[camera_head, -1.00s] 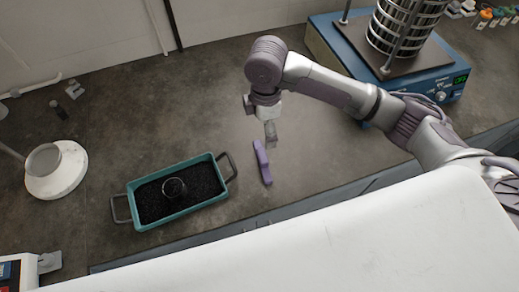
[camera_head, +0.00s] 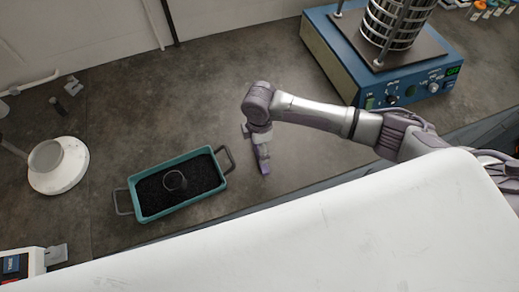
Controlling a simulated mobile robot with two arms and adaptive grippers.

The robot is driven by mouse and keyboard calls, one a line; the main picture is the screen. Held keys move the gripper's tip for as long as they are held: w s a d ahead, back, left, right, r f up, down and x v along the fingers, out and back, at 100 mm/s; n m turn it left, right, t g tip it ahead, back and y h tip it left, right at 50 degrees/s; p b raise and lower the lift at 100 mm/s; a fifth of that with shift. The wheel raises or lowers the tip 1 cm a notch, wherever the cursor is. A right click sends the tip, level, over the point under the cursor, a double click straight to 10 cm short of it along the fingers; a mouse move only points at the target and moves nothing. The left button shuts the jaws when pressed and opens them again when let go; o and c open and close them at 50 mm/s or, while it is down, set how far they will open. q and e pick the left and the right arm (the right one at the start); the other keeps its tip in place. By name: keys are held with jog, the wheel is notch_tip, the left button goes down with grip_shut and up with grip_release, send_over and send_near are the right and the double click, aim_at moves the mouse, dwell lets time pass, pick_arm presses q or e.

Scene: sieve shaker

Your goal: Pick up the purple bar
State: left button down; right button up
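The purple bar (camera_head: 264,168) is on the dark bench, to the right of the teal tray. Only its near end shows clearly; my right wrist hides the rest. My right gripper (camera_head: 260,151) comes in from the right and points down over the bar. Its fingers are small and mostly hidden below the wrist, so I cannot tell whether they are open or shut, or whether they touch the bar. My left gripper is out of view.
The teal tray (camera_head: 185,207) holds black granules and a small round cup (camera_head: 175,183). A blue sieve shaker (camera_head: 340,62) stands at the back right. A white round stand (camera_head: 62,178) is at the left. The bench behind the tray is clear.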

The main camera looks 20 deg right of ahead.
jog(key=c, duration=1.3)
jog(key=shift+r, duration=0.15)
